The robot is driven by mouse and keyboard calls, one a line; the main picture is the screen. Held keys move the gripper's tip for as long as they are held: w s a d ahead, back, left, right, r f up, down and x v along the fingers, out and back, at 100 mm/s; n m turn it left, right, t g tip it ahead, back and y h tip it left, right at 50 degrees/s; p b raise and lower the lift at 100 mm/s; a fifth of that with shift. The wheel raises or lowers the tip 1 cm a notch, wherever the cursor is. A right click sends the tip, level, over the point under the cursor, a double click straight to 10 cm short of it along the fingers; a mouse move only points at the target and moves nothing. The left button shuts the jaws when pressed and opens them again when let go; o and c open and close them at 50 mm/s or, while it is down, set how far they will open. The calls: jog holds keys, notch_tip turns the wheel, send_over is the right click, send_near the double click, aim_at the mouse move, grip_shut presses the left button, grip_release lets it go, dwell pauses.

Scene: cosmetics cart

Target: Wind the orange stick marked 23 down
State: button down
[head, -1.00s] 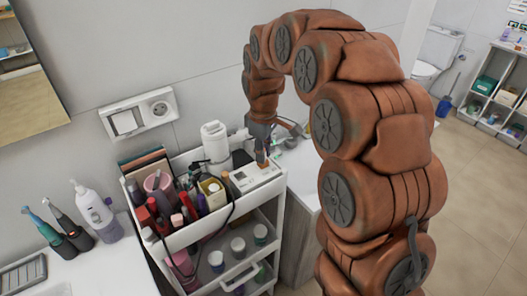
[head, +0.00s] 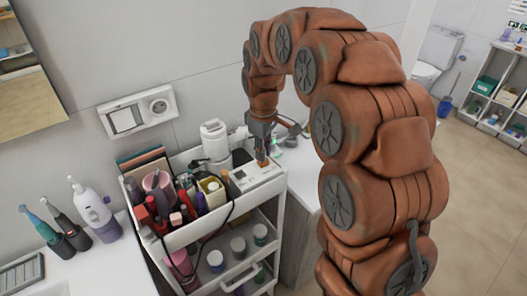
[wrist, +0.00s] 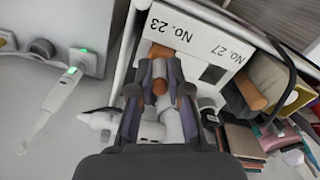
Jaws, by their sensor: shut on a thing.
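A white holder (wrist: 205,30) printed "No. 23" and "No. 27" sits at the top right of the cart; it also shows in the head view (head: 254,179). The orange stick at No. 23 (wrist: 160,87) shows between my fingers in the wrist view. My gripper (wrist: 160,72) is shut on it, pointing down at the holder; in the head view my gripper (head: 263,150) stands over the holder. The fingers hide much of the stick, so how far it protrudes is unclear. Another orange stick (wrist: 249,91) stands by the No. 27 label, apart from my fingers.
The white cart (head: 202,229) holds several bottles and tubes left of the holder. A white bottle (head: 214,140) and a dark cable (head: 232,205) are close to my gripper. A counter (head: 100,270) with toothbrushes lies left. Open floor (head: 470,190) lies right.

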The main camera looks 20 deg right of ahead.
jog(key=shift+f+m+b, duration=0.15)
jog(key=shift+m+b, duration=0.15)
jog(key=shift+b, duration=0.3)
jog(key=m+b, duration=0.2)
jog(key=b, duration=0.2)
jog(key=shift+f+m, duration=0.15)
jog(key=shift+m, duration=0.25)
jog(key=m+b, duration=0.2)
jog(key=shift+m, duration=0.4)
jog(key=m+b, duration=0.2)
jog(key=m, duration=0.1)
jog(key=shift+m+b, duration=0.3)
jog(key=shift+b, duration=0.05)
jog(key=m, duration=0.1)
jog(key=m+b, duration=0.1)
jog(key=m, duration=0.3)
jog(key=shift+r+b, duration=0.25)
jog(key=shift+b, duration=0.05)
jog(key=m, duration=0.5)
jog(key=shift+r, duration=0.1)
jog(key=shift+m, duration=0.4)
jog(key=c, duration=1.1)
grip_release()
